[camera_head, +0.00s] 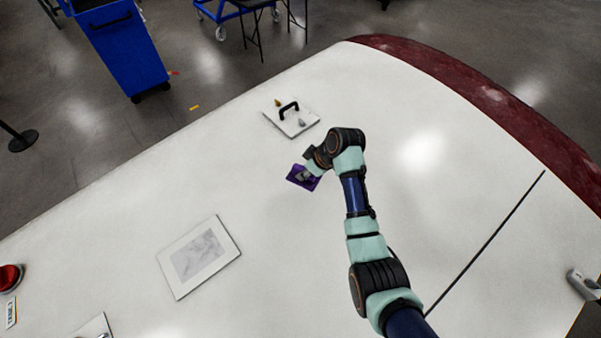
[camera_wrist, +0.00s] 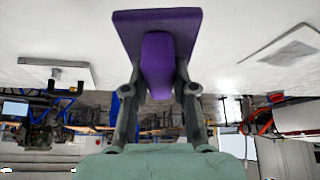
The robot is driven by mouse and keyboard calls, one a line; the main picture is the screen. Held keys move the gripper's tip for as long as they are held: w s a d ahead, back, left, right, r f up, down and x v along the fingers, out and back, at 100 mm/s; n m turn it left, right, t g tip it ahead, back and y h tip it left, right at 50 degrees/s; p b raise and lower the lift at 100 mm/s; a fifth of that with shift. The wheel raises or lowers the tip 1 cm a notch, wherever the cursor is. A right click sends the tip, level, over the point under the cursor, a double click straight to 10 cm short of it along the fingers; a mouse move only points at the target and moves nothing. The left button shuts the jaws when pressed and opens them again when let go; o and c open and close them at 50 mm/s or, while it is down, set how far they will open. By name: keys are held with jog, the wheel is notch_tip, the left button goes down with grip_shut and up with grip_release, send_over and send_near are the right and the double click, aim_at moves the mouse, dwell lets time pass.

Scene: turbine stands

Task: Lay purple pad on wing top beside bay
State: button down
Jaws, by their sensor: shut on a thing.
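The purple pad (camera_head: 303,177) is at my gripper's end, over the white wing top (camera_head: 265,215). In the wrist view the purple pad (camera_wrist: 160,32) is a flat plate with a purple grip block, and the fingers of my gripper (camera_wrist: 158,75) are shut on that block. In the head view my gripper (camera_head: 307,173) is small and partly covers the pad. I cannot tell whether the pad touches the surface. A framed bay (camera_head: 199,256) with a grey patterned centre lies to the lower left of the pad, apart from it; it also shows at the right in the wrist view (camera_wrist: 292,50).
A white panel (camera_head: 290,118) with a black handle and small items lies just beyond the pad. A red button (camera_head: 9,277) is at the left edge. A dark seam (camera_head: 487,241) crosses the right side. Wing top between pad and bay is clear.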

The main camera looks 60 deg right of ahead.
aim_at(315, 179)
notch_tip(315, 179, down, 8)
jog(key=b, duration=0.6)
jog(key=shift+f, duration=0.15)
jog(key=c, duration=0.7)
grip_release()
jog(key=shift+p+v, duration=1.1)
jog(key=shift+p, duration=0.05)
jog(key=p+v, duration=0.5)
jog(key=shift+w, duration=0.1)
jog(key=shift+f, duration=0.1)
